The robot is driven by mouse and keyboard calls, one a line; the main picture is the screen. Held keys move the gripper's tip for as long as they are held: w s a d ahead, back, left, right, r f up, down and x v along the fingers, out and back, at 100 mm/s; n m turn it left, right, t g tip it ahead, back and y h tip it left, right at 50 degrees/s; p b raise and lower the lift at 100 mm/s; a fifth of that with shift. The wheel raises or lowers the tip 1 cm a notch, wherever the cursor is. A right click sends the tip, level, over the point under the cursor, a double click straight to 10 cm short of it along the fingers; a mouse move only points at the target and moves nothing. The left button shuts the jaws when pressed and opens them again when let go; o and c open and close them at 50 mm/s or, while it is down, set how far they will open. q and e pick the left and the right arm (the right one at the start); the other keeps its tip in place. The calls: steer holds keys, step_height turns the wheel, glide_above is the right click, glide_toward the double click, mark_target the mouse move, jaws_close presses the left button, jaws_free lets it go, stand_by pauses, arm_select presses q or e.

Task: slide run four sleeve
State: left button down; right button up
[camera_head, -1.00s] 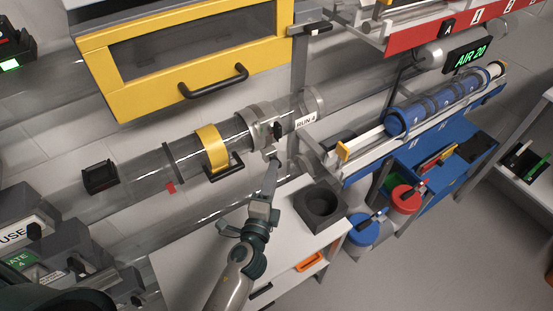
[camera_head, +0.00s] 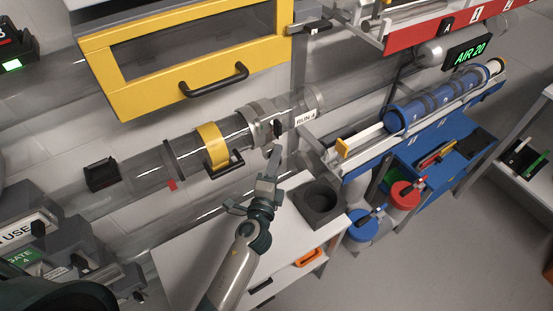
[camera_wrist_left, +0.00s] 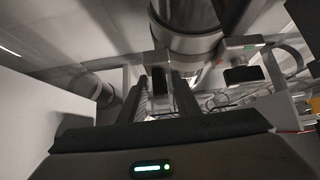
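Right of the band is a grey collar (camera_head: 256,122) with a black knob (camera_head: 277,129); I cannot tell which part is the sleeve. My left gripper (camera_head: 274,156) is just below the knob. My right gripper is not in view.
A yellow-framed cabinet (camera_head: 100,75) hangs above the tube. A black square holder (camera_head: 319,205) stands on the white table (camera_head: 200,245) right of my left gripper. A blue cylinder (camera_head: 405,115) lies in a rack at right. Red (camera_head: 404,195) and blue (camera_head: 362,233) lidded jars stand below it.

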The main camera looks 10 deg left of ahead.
arm_select(q)
steer(key=s+a, duration=0.3)
steer(key=shift+f, duration=0.1)
steer(key=shift+w, duration=0.1)
steer(key=shift+d, duration=0.1)
steer(key=c, duration=1.7)
jaws_free()
steer(key=shift+s, duration=0.25)
